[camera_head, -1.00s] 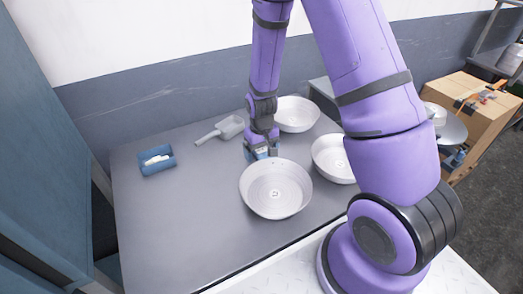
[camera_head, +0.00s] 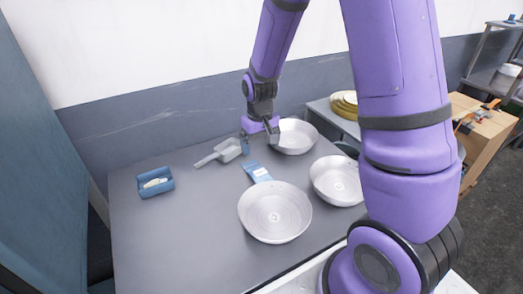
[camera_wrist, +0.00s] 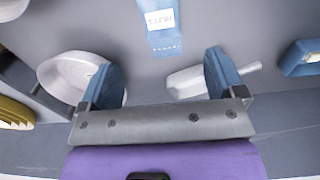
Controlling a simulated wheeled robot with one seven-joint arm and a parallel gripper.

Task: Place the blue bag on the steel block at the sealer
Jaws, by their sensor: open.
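The blue bag (camera_head: 257,172) lies flat on the grey table, just behind the front middle pan. It has a white label and also shows at the top of the wrist view (camera_wrist: 165,40), partly cut off by the frame edge. My gripper (camera_head: 259,143) is above the far part of the table, behind the bag and apart from it. In the wrist view its two blue fingers (camera_wrist: 160,72) are wide apart with nothing between them. I cannot make out the steel block or the sealer in these frames.
Three metal pans (camera_head: 275,226), (camera_head: 338,186), (camera_head: 297,148) stand around the bag's right side. A scoop (camera_head: 228,150) and a blue holder with a white item (camera_head: 165,188) lie to the left. A cardboard box (camera_head: 492,130) is at the right. The table's front left is bare.

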